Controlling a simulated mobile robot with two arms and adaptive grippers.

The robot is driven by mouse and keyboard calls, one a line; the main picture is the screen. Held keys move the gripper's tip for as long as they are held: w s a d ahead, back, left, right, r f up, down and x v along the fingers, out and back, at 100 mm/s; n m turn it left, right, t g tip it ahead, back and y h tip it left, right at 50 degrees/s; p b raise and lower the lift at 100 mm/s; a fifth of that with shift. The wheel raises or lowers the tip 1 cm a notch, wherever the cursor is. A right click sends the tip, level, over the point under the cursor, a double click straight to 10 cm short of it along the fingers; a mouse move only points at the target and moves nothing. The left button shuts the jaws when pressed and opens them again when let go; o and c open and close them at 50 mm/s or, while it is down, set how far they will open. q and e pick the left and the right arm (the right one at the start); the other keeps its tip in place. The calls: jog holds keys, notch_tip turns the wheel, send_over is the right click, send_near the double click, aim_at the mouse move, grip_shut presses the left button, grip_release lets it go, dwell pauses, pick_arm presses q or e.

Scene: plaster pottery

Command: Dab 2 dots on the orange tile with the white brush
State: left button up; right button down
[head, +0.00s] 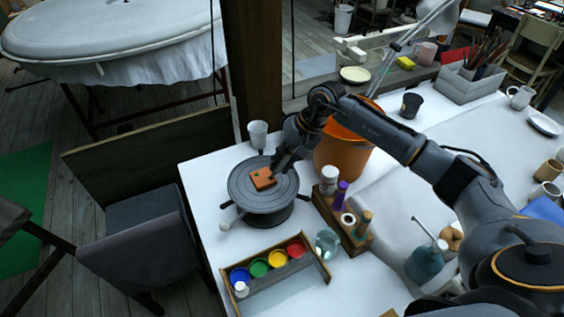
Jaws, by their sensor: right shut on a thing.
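The orange tile (262,180) lies flat on the round grey turntable (245,199) on the white-covered table. My right gripper (278,167) reaches down over the tile's upper right edge, fingers pointing down. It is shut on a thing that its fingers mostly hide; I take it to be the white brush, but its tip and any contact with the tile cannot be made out. No clear dots show on the tile at this size. My left gripper is not in view.
A paint tray (290,291) with blue, green, yellow and red pots stands in front of the turntable. A wooden rack (355,243) with several coloured upright items and a glass jar (327,243) are to the right. An orange bucket (340,158) and white cup (258,134) stand behind.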

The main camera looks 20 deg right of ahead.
dwell(0.4)
jog(key=shift+r+p, duration=0.55)
jog(key=shift+r, duration=1.7)
